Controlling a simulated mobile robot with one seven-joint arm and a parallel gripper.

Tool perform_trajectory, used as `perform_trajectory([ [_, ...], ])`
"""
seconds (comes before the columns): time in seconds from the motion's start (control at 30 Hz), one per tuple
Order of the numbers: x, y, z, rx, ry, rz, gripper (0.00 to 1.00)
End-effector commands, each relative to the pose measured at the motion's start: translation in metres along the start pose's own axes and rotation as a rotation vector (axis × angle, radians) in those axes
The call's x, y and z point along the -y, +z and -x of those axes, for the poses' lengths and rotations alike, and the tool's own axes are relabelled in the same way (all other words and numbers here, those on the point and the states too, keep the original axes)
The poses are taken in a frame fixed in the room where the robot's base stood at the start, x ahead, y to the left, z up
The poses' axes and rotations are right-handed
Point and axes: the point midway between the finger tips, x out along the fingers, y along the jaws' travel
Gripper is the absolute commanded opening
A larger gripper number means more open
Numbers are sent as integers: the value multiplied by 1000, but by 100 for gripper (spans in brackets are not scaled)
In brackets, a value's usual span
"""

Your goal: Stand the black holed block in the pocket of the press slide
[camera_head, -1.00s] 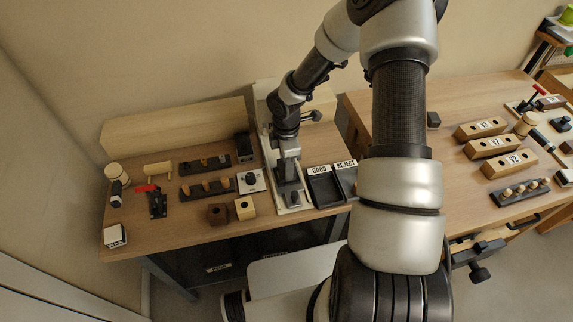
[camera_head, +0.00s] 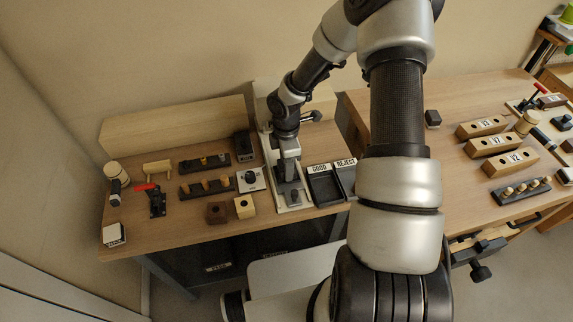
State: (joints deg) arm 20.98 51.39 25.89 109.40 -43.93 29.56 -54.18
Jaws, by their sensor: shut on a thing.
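My gripper (camera_head: 288,171) points down over the press on the left bench. It is shut on a dark piece, which looks like the black holed block, but the fingers and the small scale hide most of it. The press slide (camera_head: 293,203) is the dark part on the light press base, directly below and in front of the gripper. I cannot tell whether the held block is inside the pocket or just above it, and its hole is not visible.
The GOOD and REJECT trays (camera_head: 324,187) stand right of the press. A grey box with a black knob (camera_head: 250,180), a brown holed block (camera_head: 216,212) and a pale holed block (camera_head: 245,207) stand left of it. Peg racks (camera_head: 205,163) lie farther left.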

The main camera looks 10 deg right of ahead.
Motion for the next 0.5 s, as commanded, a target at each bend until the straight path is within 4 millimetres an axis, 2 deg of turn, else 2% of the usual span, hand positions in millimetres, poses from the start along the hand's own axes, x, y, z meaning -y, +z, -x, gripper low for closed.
perform_trajectory([
  [0.5, 0, 0, -4, 0, 0, 0, 17],
])
